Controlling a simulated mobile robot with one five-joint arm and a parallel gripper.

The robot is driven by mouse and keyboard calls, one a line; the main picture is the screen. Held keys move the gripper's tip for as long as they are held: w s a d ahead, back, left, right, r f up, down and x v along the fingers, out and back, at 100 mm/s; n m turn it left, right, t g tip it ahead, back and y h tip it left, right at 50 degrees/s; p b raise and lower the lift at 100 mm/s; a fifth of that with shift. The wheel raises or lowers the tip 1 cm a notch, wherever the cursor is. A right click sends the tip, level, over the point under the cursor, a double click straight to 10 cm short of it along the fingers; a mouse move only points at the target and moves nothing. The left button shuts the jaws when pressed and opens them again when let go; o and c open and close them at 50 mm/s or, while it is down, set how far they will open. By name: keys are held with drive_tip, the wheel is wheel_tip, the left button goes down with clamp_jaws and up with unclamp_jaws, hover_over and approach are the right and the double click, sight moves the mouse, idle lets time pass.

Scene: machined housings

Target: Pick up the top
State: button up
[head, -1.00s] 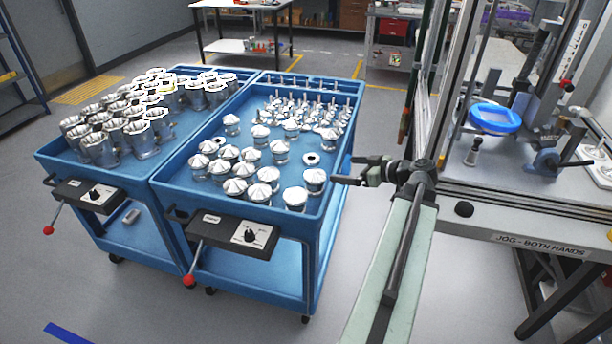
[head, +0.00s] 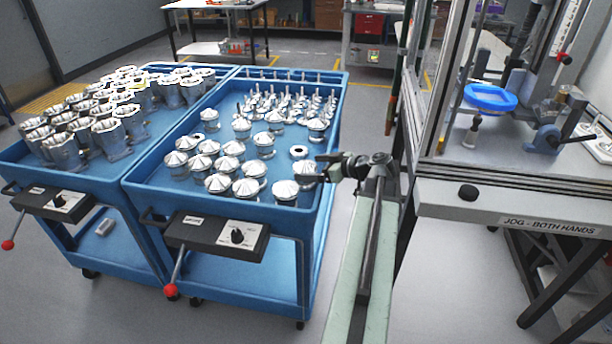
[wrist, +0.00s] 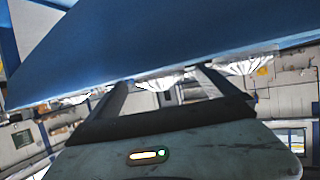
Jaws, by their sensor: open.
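Several silver, conical tops stand in the right blue cart's tray. The closest one (head: 306,170) sits near the tray's right edge. My gripper (head: 320,168) reaches in from the right beside this top, with its fingers pointing left. In the wrist view my gripper (wrist: 163,80) has its two fingers apart, and a silver top (wrist: 163,83) shows between them. I cannot tell how far beyond the fingertips it is. Nothing is held.
The right blue cart (head: 322,215) has raised tray walls, with small stemmed parts (head: 290,103) behind the tops. The left cart (head: 112,178) carries several silver housings (head: 85,120). A press station with a blue ring (head: 490,97) stands at the right. Grey floor is open in front.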

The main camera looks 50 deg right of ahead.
sight(298, 167)
drive_tip(key=b+x, duration=0.2)
drive_tip(key=x, duration=0.4)
drive_tip(key=shift+w+f, duration=0.1)
drive_tip(key=shift+w, duration=0.1)
drive_tip(key=shift+c, duration=0.4)
drive_tip(key=c, duration=1.6)
wheel_tip(298, 167, up, 10)
drive_tip(key=p, duration=1)
drive_tip(key=shift+r, duration=0.2)
drive_tip(key=shift+f, duration=0.1)
